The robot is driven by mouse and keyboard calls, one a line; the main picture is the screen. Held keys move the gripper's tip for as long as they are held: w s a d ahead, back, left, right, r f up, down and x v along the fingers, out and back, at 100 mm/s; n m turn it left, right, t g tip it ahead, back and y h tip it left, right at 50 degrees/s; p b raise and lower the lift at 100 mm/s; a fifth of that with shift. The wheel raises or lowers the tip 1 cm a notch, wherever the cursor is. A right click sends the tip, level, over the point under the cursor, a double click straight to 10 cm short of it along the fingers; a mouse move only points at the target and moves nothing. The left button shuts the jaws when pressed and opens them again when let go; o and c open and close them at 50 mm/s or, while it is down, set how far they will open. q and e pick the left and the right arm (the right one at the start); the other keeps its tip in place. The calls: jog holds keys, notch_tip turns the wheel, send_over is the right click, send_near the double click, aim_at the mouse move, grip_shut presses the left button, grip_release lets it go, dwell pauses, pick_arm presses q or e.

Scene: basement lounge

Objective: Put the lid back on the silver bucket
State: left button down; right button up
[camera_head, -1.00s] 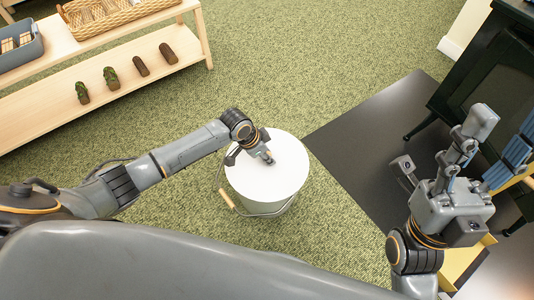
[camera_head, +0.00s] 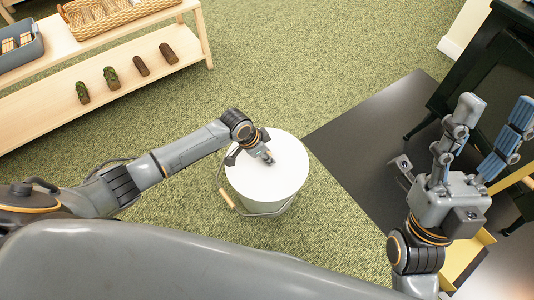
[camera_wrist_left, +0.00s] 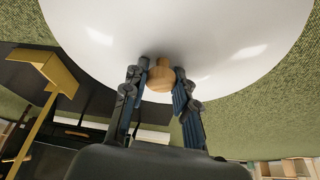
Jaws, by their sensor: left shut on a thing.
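The silver bucket (camera_head: 262,206) stands on the green carpet, its wire handle with a wooden grip (camera_head: 226,198) hanging at the left. The round white lid (camera_head: 285,180) covers the bucket's top in the head view; whether it is fully seated cannot be told. My left gripper (camera_head: 267,157) is over the lid's middle. In the left wrist view its fingers are shut on the lid's wooden knob (camera_wrist_left: 161,77), with the lid's white surface (camera_wrist_left: 220,40) beyond. My right gripper (camera_head: 497,108) is open and empty, raised at the right, away from the bucket.
A wooden shelf (camera_head: 130,82) with a wicker basket, a grey bin and several log-like pieces stands at the upper left. A black stove (camera_head: 478,75) stands at the right on a dark floor plate (camera_head: 365,130). A yellow object (camera_head: 465,262) is partly behind my right arm. Open carpet lies behind the bucket.

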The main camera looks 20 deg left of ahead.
pick_arm(q)
jog(key=c, duration=1)
grip_release()
jog(key=shift+o, duration=0.3)
jog(key=o, duration=0.5)
jog(key=shift+c, duration=0.2)
